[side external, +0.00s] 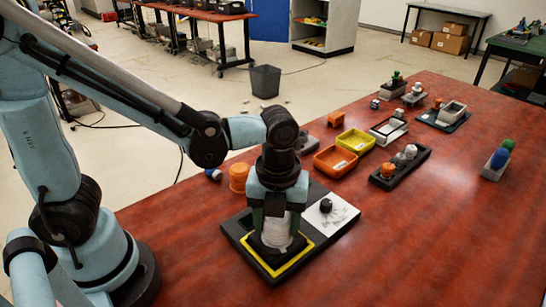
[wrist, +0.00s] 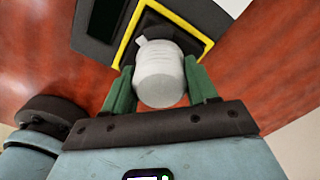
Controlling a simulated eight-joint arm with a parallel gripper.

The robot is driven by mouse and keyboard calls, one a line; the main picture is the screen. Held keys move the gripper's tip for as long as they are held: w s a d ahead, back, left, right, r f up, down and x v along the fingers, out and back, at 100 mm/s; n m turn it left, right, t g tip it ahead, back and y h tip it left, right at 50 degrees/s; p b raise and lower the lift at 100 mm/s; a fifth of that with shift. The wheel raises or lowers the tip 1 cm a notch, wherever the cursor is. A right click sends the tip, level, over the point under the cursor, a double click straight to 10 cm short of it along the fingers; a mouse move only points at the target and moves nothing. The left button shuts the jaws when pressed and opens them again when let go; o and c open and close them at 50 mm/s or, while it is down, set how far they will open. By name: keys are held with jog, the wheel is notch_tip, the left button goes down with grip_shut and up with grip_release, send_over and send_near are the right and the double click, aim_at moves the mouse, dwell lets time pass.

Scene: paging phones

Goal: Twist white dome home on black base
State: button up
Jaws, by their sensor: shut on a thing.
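The white dome (side external: 275,235) is a ribbed white piece held between my gripper's fingers. It also shows in the wrist view (wrist: 160,80), with a small tab at its far upper left. My gripper (side external: 272,222) points down, with green fingers (wrist: 158,68) shut on either side of the dome. The black base (side external: 268,264) lies directly below, inside a yellow square border (side external: 300,256). The dome's far end is over or against the dark square in the border (wrist: 204,40). I cannot tell whether the two are fully seated together.
A white panel with a black knob (side external: 326,205) adjoins the base on the right. Orange (side external: 335,160) and yellow (side external: 356,141) bins and a black tray (side external: 400,168) are beyond. The table's right front is clear.

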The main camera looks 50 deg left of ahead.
jog(key=shift+m, duration=0.6)
jog(key=shift+m, duration=1.2)
jog(key=shift+m, duration=1.2)
jog(key=shift+m, duration=1.2)
jog(key=shift+c, duration=0.4)
jog(key=o, duration=1.1)
